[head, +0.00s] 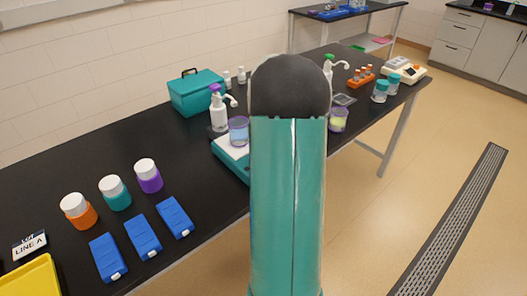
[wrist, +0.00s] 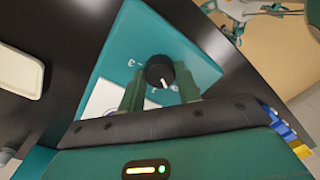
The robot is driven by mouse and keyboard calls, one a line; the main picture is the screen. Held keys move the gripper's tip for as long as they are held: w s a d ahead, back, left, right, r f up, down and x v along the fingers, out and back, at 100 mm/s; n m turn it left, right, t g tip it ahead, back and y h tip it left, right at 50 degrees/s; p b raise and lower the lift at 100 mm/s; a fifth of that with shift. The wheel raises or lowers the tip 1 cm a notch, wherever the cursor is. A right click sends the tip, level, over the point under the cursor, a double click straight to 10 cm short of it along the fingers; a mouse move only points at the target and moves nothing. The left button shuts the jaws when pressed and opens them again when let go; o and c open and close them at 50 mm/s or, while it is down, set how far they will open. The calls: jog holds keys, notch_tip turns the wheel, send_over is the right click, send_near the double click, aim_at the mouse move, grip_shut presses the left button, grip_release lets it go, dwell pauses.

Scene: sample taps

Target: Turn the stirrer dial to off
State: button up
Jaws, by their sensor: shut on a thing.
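The stirrer is a teal unit with a white top; in the head view (head: 226,151) it stands at the table's front edge, partly hidden by my arm. It also shows in the wrist view (wrist: 180,40). Its black stirrer dial (wrist: 157,66) has a white pointer line directed to the lower right, with small white marks on the panel beside it. My gripper (wrist: 160,84) is shut on the dial, with one green finger on each side. The dial and my gripper are hidden behind my arm in the head view.
A beaker of blue liquid (head: 238,131) stands on the stirrer's top. A white pump bottle (head: 219,113) and a teal box (head: 196,92) are behind it. Capped jars (head: 115,193) and blue cases (head: 143,236) are on the left. The floor in front is clear.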

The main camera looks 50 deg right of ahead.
jog(key=shift+n, duration=0.7)
jog(key=o, duration=1)
jog(key=shift+c, duration=0.2)
jog(key=shift+r, duration=0.1)
notch_tip(320, 180, up, 14)
jog(key=shift+w+d+f, duration=0.2)
jog(key=shift+w+d, duration=0.05)
jog(key=shift+d, duration=0.05)
